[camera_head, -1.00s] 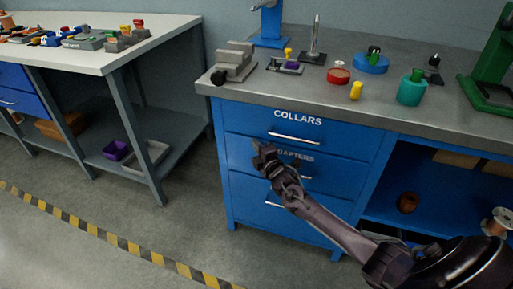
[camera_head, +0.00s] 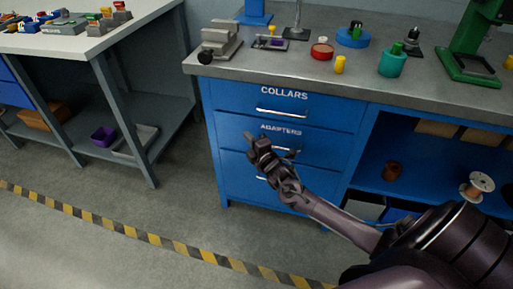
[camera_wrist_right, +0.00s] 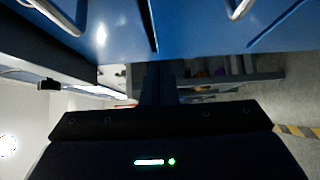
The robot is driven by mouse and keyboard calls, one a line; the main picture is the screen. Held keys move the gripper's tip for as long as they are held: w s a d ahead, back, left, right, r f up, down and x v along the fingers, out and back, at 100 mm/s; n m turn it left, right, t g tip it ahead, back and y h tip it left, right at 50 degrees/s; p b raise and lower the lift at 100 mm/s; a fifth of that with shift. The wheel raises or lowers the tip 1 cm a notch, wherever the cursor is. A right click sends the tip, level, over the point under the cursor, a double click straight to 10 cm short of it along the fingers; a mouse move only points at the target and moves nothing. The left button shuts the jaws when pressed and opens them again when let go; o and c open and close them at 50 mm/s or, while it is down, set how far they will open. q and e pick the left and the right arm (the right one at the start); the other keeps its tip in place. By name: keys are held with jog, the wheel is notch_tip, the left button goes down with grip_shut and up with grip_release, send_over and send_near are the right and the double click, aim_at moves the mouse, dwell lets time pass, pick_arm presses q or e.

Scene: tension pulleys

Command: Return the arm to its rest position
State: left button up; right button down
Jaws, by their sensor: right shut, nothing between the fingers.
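My right arm comes in from the lower right in the head view. Its gripper (camera_head: 254,143) is shut and empty, in front of the blue drawer cabinet (camera_head: 226,188) near the drawer labelled ADAPTERS. I cannot tell how close it is to the drawer front. The right wrist view shows the dark gripper body (camera_wrist_right: 165,120), with the blue drawer fronts (camera_wrist_right: 120,25) and their handles close by. My left gripper is not in view.
A grey benchtop (camera_head: 300,68) above the drawers carries a grey vise, a teal cylinder (camera_head: 392,62), a red dish and a green press (camera_head: 470,60). A white table (camera_head: 80,40) stands at the left. The floor between (camera_head: 100,210) is clear.

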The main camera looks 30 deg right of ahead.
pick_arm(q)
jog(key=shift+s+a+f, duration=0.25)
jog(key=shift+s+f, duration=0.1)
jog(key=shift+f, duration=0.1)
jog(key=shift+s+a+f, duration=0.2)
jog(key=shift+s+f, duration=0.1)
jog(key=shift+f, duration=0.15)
pick_arm(e)
jog(key=shift+s+a+r, duration=0.1)
jog(key=shift+s+a, duration=0.1)
jog(key=shift+s, duration=1.2)
jog(key=shift+s+a+r, duration=0.1)
jog(key=shift+s+a, duration=0.1)
jog(key=shift+s, duration=1.2)
